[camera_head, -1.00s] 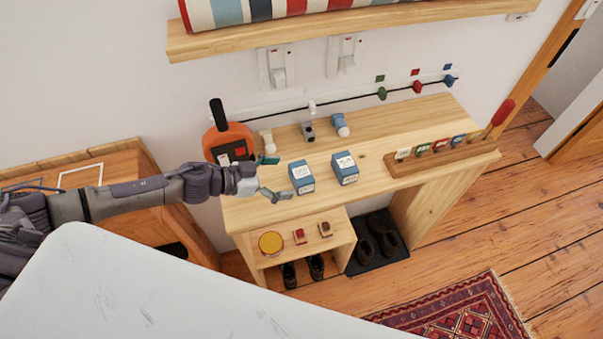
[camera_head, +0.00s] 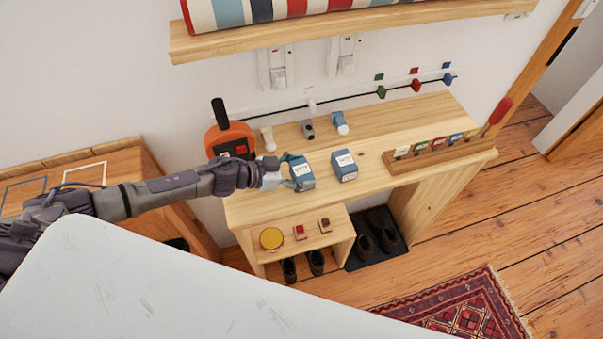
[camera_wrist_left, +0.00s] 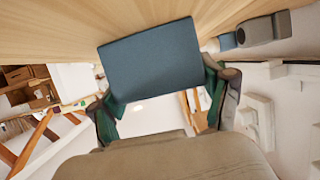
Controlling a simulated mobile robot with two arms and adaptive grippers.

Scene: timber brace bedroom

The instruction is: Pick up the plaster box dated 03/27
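Two blue boxes with white printed labels stand on the wooden bench: a left box (camera_head: 303,170) and a right box (camera_head: 345,166). The dates are too small to read. My left gripper (camera_head: 293,172) is at the left box, with its fingers open on either side of it. In the left wrist view the blue box (camera_wrist_left: 150,62) fills the space ahead of the open fingers (camera_wrist_left: 163,100), its near edge reaching between the green-padded tips. Firm contact is not clear. My right gripper is not in view.
An orange tool (camera_head: 229,140) stands behind my left gripper. Small fittings, including a blue-topped one (camera_head: 340,123), lie behind the boxes. A wooden rack (camera_head: 432,147) with coloured tags is at the right. A white surface (camera_head: 150,290) fills the foreground.

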